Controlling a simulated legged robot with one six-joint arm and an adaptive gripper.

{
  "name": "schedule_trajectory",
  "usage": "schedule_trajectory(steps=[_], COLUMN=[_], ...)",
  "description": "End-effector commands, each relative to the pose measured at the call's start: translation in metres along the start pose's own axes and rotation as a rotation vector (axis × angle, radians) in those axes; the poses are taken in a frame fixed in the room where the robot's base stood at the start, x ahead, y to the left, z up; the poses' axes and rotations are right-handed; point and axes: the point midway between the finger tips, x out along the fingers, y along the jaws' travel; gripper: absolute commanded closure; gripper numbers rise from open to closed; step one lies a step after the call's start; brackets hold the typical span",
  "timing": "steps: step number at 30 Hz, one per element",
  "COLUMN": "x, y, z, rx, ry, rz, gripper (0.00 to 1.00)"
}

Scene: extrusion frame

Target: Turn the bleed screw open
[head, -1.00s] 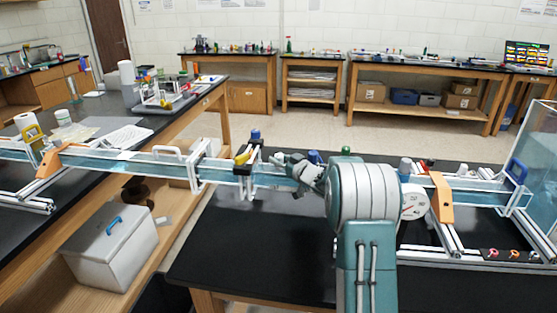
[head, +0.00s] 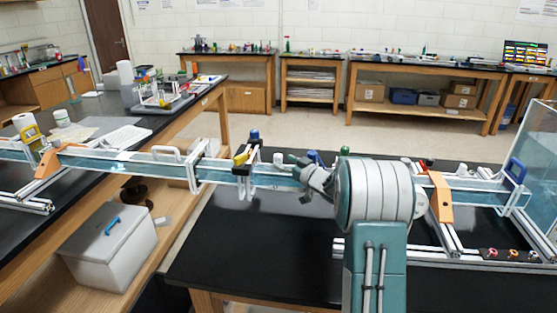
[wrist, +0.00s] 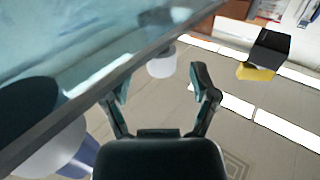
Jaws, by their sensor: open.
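My gripper (head: 302,165) is beside the clear blue-tinted channel in the head view, left of my arm's big joint. In the wrist view my gripper (wrist: 160,88) is open, with nothing between its fingers. A small white cylindrical part (wrist: 162,63) shows just beyond the fingertips, near the left one, apart from them as far as I can see. A white-capped fitting (head: 278,158) stands on the channel just left of my gripper in the head view. I cannot tell for sure which part is the bleed screw.
The clear channel (head: 120,161) runs across the view. A black clamp with a yellow handle (head: 243,156) and a blue knob (head: 254,134) are left of my gripper. The black-and-yellow block (wrist: 268,52) shows upper right. The black tabletop (head: 240,245) in front is clear.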

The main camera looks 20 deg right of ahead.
Motion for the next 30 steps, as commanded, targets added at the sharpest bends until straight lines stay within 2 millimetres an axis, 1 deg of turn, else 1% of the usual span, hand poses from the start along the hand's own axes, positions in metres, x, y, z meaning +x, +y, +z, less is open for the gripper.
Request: schedule_trajectory(steps=[1, 6, 9, 12, 16, 25, 28, 30], x=[-0.013, -0.048, -0.066, -0.078, -0.085, -0.086, -0.082, -0.079], y=[0.002, 0.002, 0.002, 0.002, 0.001, 0.001, 0.0, -0.001], z=[-0.001, 0.0, 0.0, 0.001, 0.001, 0.001, -0.004, -0.011], rx=[0.001, 0.001, 0.001, 0.001, 0.001, 0.001, -0.01, -0.025], ry=[-0.001, -0.001, 0.0, -0.001, 0.0, -0.001, -0.011, -0.026], rz=[0.005, 0.003, 0.003, 0.003, 0.001, 0.001, 0.021, 0.054], gripper=[0.24, 0.24, 0.24, 0.24, 0.24, 0.24, 0.24, 0.24])
